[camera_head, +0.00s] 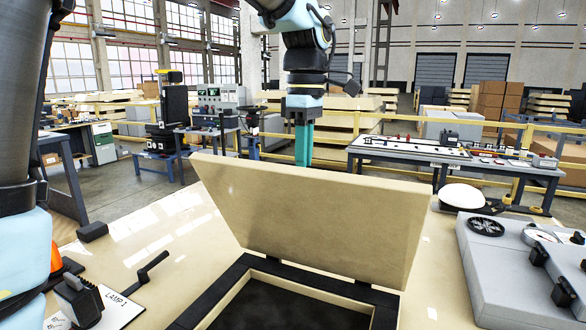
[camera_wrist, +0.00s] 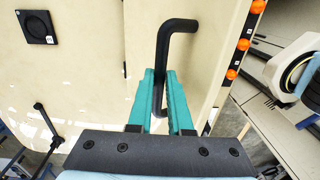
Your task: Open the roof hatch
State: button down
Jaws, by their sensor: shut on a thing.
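The roof hatch lid (camera_head: 310,215) is a cream panel standing steeply raised at the far edge of its dark-framed opening (camera_head: 385,315). Its underside faces the head camera. My gripper (camera_head: 303,160) is behind the lid, and the lid's top edge hides its fingertips in the head view. In the wrist view, my green gripper fingers (camera_wrist: 163,80) are shut on the black bar handle (camera_wrist: 180,26) on the lid's outer face (camera_wrist: 208,60). The handle is hidden in the head view.
The cream roof (camera_head: 150,245) surrounds the opening. A LAMP 1 plate with a lever (camera_head: 118,300) lies at left, and a grey unit with a fan (camera_head: 520,265) stands at right. Orange lamps (camera_wrist: 238,45) line a dark strip in the wrist view. Workbenches (camera_head: 445,155) stand beyond.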

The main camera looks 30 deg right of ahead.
jog(key=shift+g+y, duration=0.5)
jog(key=shift+y, duration=0.2)
jog(key=shift+w+d+r+p, duration=0.15)
jog(key=shift+w+d+p, duration=0.1)
jog(key=shift+w+d, duration=0.5)
jog(key=shift+w+d+r+p, duration=0.15)
jog(key=shift+w+d+p, duration=0.05)
jog(key=shift+w+d, duration=0.55)
jog(key=shift+s+d, duration=0.1)
jog(key=shift+d, duration=0.05)
jog(key=c, duration=1)
grip_release()
jog(key=shift+c, duration=0.2)
jog(key=shift+o, duration=1)
jog(key=shift+r, duration=0.1)
notch_tip(320, 180, up, 10)
jog(key=w+d+b, duration=0.1)
jog(key=shift+w+d+r+b, duration=0.2)
jog(key=shift+d+r+b, duration=0.05)
jog(key=shift+d+b, duration=0.1)
